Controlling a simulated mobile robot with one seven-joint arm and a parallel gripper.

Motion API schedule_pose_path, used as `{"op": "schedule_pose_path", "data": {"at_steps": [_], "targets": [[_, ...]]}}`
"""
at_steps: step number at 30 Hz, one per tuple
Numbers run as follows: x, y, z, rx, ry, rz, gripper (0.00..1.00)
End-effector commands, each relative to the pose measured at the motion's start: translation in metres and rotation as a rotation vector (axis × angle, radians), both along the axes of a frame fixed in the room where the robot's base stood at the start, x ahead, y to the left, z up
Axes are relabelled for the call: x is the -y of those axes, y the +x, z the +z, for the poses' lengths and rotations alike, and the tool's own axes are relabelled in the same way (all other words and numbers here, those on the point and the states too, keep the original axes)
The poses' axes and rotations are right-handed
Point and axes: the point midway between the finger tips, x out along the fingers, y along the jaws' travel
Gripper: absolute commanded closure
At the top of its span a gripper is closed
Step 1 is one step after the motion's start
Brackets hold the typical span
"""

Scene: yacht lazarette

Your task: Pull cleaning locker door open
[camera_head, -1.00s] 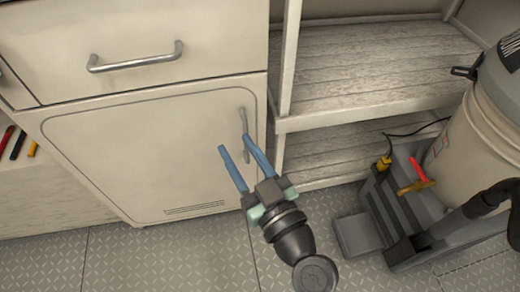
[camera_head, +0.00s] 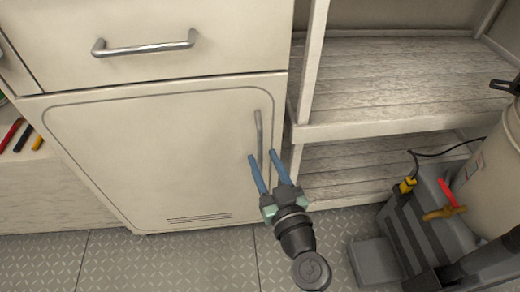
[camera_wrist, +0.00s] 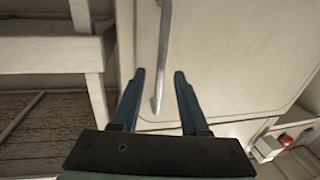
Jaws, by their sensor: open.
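The cleaning locker door (camera_head: 150,150) is a cream panel below a drawer, with a vent slot low down. It looks shut. Its upright metal handle (camera_head: 259,135) is near the right edge of the door. My gripper (camera_head: 262,160) is open, with two blue fingers reaching up around the handle's lower part in the head view. In the wrist view, the handle (camera_wrist: 162,60) runs down between the fingertips of my gripper (camera_wrist: 159,75). The fingers stand apart on both sides, and no grip shows. I cannot tell how far the fingertips are from the door face.
A drawer with a horizontal handle (camera_head: 145,47) is above the door. Slatted shelves (camera_head: 385,85) stand right of the locker. A grey machine (camera_head: 425,215) with a red-handled valve and a pale bucket (camera_head: 490,170) stand at the right.

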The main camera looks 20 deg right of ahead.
Motion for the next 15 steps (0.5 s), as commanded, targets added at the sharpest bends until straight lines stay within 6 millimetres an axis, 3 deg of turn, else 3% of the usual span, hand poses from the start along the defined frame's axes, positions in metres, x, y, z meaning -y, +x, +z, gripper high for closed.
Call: {"op": "schedule_pose_path", "data": {"at_steps": [6,15], "targets": [[0.002,0.027,0.0,0.001,0.0,0.002,0.56],[0.002,0.034,0.0,0.0,0.0,0.001,0.56]]}}
